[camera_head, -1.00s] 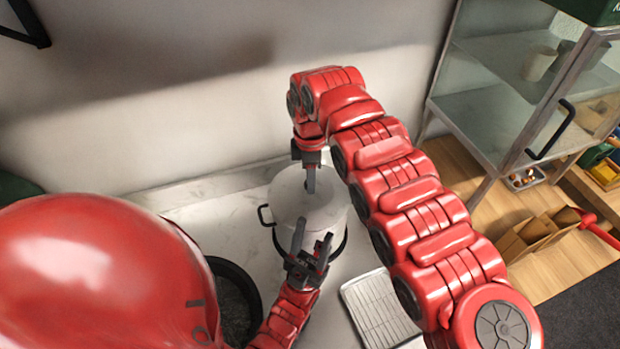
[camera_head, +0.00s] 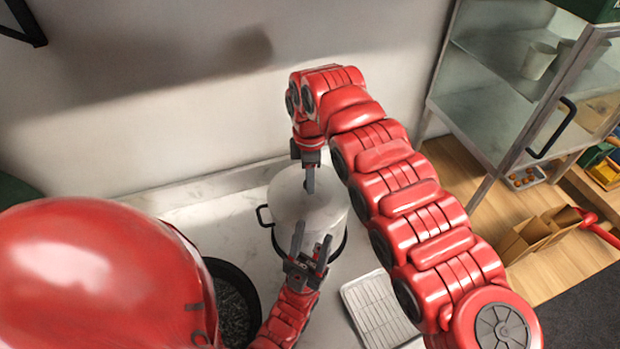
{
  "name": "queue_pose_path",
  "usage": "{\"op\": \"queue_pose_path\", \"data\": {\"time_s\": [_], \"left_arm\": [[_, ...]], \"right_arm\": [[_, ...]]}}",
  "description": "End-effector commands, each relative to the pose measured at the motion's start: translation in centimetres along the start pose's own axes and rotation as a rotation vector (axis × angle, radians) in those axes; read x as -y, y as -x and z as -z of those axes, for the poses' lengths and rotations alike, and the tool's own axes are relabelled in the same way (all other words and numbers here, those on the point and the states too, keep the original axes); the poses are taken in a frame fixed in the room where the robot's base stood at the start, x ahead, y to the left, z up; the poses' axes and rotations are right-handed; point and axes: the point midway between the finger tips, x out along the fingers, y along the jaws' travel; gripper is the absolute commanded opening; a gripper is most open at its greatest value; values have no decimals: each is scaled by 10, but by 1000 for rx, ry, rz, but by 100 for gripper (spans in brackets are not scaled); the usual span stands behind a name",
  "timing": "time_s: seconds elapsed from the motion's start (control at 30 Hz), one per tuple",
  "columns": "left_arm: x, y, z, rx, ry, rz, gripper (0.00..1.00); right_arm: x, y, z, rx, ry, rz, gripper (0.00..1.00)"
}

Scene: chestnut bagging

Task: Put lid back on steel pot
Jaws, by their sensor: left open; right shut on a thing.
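The steel pot (camera_head: 312,243) stands on the pale counter, with a dark side handle at its left. Its lid (camera_head: 290,197) lies over the top of the pot; whether it is fully seated I cannot tell. My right gripper (camera_head: 309,188) points down at the middle of the lid and is shut on the lid's knob, which the fingers hide. My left gripper (camera_head: 311,244) is open and empty, its fingers pointing up in front of the pot's near side.
A dark round pan (camera_head: 248,285) is at the lower left, partly hidden by my arm. A metal rack tray (camera_head: 378,308) lies right of the pot. A glass cabinet (camera_head: 500,120) stands at the right, with a paper bag (camera_head: 535,238) on the wooden surface below.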

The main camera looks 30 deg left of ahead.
Motion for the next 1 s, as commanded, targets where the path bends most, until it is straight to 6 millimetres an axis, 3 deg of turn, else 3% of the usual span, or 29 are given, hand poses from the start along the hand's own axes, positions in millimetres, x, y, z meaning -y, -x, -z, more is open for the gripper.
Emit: {"op": "queue_pose_path", "data": {"time_s": [1.0], "left_arm": [[0,6,-1,0,0,0,50]], "right_arm": [[0,-2,0,0,0,-1,0]]}}
